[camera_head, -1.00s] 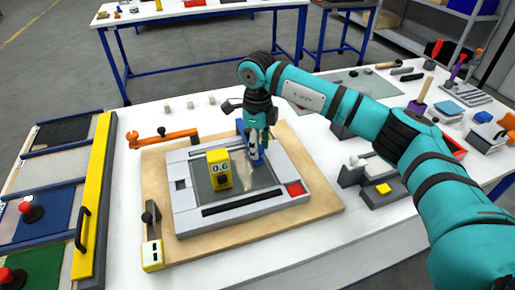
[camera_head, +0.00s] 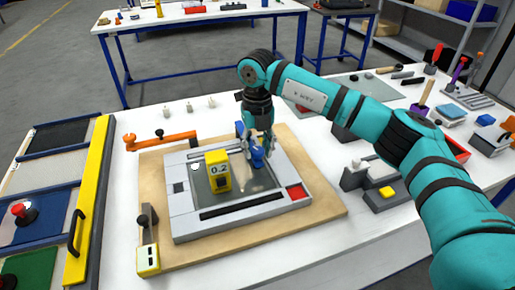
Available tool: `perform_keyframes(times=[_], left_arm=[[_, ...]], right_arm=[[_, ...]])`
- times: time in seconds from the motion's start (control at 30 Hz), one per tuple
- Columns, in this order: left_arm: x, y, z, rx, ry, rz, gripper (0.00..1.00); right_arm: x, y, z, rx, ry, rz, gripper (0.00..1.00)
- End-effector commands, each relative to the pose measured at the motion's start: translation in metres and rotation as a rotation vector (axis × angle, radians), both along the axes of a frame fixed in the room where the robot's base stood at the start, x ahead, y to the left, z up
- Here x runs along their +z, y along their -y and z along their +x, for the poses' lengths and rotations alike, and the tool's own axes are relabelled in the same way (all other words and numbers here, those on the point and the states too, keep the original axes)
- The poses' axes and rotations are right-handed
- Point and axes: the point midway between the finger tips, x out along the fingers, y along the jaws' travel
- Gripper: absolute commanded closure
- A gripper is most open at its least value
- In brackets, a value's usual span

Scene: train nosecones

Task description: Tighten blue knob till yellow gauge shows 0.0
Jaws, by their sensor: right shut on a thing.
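The yellow gauge (camera_head: 218,172) stands upright on the grey fixture (camera_head: 186,228); its display appears to read 0.2. The blue knob (camera_head: 257,158) is on the fixture just right of the gauge. My right gripper (camera_head: 259,147) comes down over the knob from above, with its fingers around it, and is shut on it. The fingers partly hide the knob. A second blue part (camera_head: 239,128) shows just behind it. My left gripper is not in view.
The fixture lies on a wooden board (camera_head: 325,203) on the white table (camera_head: 115,215). An orange clamp (camera_head: 165,141) lies behind left, and a dark-handled yellow block (camera_head: 148,258) stands at front left. A grey block with a yellow button (camera_head: 386,192) is at right.

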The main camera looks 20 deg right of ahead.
Motion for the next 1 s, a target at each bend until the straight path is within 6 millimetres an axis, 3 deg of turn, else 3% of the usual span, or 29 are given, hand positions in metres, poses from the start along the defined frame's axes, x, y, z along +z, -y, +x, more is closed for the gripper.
perform_keyframes(times=[0.4, 0.97, 1.0], left_arm=[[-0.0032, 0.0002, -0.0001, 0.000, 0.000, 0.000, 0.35], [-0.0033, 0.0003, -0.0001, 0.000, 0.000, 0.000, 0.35], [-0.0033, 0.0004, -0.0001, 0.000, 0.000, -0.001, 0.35]], right_arm=[[0.0032, -0.0001, 0.0017, -0.188, 0.007, 0.003, 0.97], [0.0035, -0.0003, 0.0018, -0.213, 0.008, 0.004, 0.97], [0.0035, -0.0003, 0.0018, -0.212, 0.008, 0.004, 0.60]])
